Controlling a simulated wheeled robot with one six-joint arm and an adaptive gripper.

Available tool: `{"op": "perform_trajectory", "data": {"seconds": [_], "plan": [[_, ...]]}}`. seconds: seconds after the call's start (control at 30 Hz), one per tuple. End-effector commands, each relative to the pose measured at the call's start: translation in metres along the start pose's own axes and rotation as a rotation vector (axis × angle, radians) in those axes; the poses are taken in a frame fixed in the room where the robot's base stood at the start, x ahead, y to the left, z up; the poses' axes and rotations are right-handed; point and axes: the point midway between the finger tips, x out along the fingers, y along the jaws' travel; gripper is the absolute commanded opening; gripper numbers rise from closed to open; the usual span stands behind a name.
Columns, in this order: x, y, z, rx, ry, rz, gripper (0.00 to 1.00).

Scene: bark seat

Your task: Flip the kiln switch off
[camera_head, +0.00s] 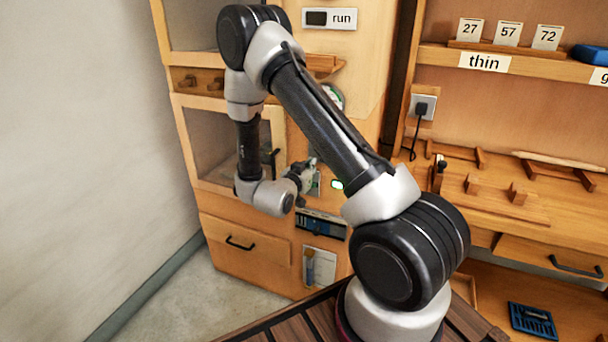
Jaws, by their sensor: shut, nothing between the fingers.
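The tall wooden cabinet (235,235) stands in the middle left of the head view. My gripper (309,170) is at its front, small and seen from the side; it looks shut and empty. Just behind my gripper is a grey plate (317,186), mostly covered, which may be the kiln switch. Its lever and position cannot be made out. A small lit green lamp (337,184) shows right of the plate. I cannot tell whether my gripper touches the plate.
A "run" sign (330,18) is high on the cabinet. A windowed door with a dark handle (271,157) is left of my gripper; a drawer (240,243) is below. A wooden bench with shelf (510,62) stands right. Bare floor (195,290) lies at lower left.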

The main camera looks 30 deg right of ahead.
Motion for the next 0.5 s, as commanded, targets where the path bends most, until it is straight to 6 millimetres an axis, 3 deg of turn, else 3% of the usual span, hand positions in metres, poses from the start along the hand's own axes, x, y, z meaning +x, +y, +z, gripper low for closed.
{"op": "perform_trajectory", "data": {"seconds": [0.07,0.2,0.5], "plan": [[0.016,0.002,0.0,0.002,0.0,0.004,0.0],[0.004,0.0,0.024,-0.004,-0.003,-0.002,0.0],[-0.001,0.0,0.038,-0.001,0.0,-0.001,0.0]]}}
